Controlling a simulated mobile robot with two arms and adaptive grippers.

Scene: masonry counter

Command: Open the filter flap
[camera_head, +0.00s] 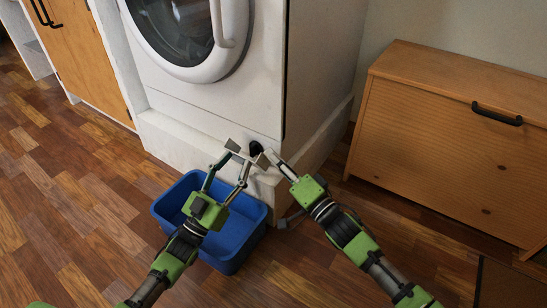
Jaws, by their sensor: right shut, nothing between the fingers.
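The white washing machine (215,105) stands at the top middle, with its round door above. A small dark round part (255,147) shows low on its front near the right corner; the filter flap itself cannot be made out clearly behind my grippers. My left gripper (246,153) is open, its fingers spread in front of the machine's lower front, just below the dark part. My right gripper (270,155) is shut and empty, its tip close beside the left gripper's right finger and the dark part. Whether either gripper touches the machine cannot be told.
A blue tub (168,207) sits on the wooden floor below the grippers, partly under my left arm. A small grey piece (283,222) shows at its right. A wooden cabinet (430,135) with a black handle stands at right, another cabinet (82,55) at upper left. Floor at left is clear.

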